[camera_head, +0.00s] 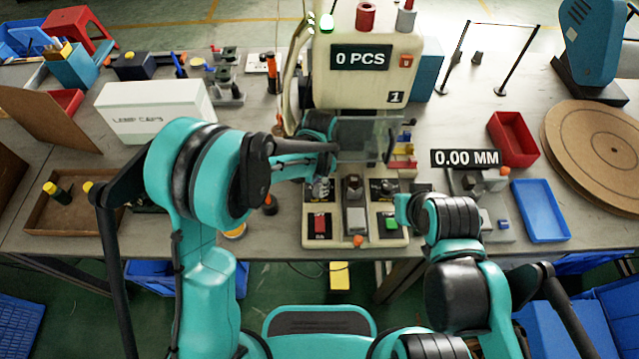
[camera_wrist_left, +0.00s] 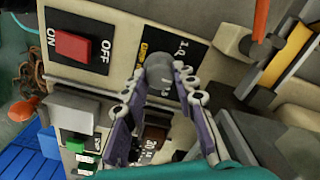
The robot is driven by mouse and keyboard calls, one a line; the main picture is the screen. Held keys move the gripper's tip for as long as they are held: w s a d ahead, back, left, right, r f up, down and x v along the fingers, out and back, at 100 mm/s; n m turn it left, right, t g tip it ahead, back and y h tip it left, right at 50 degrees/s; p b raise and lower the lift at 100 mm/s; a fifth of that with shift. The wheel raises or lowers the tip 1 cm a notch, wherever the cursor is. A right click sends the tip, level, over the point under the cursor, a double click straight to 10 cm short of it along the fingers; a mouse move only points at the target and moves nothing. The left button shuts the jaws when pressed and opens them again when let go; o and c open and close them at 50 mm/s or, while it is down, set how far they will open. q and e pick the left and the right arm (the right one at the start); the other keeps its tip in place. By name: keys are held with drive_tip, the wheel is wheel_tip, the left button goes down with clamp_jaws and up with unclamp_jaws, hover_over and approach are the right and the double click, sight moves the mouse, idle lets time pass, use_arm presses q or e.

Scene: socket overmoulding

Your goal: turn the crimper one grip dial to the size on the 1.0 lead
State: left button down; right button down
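The crimper one (camera_head: 362,100) is the cream machine with a "0 PCS" display and a "1" label, at the back centre. Its control panel (camera_head: 309,240) is in front. The grip dial (camera_wrist_left: 158,70) is a round grey knob on a black label; in the head view it is largely hidden by my left arm. My left gripper (camera_wrist_left: 160,77) has one finger on each side of the dial, and the fingertips appear to touch it. The dial's setting is too small to read. My right arm's end (camera_head: 405,205) is beside the panel's right edge; its fingers do not show. I cannot make out the 1.0 lead.
The red ON/OFF switch (camera_wrist_left: 73,45) and a green button (camera_head: 391,223) are close to the dial. A gauge with a "0.00 MM" display (camera_head: 465,158), a red bin (camera_head: 513,140) and a blue tray (camera_head: 541,211) lie to the right. A white carton (camera_head: 150,108) stands left.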

use_arm(q)
drive_tip(key=shift+n, duration=0.3)
drive_tip(key=n, duration=0.5)
drive_tip(key=shift+b, duration=0.35)
drive_tip(key=n, duration=0.6)
drive_tip(key=shift+n, duration=0.3)
drive_tip(key=c, duration=1.2)
unclamp_jaws()
wheel_tip(320, 180, up, 12)
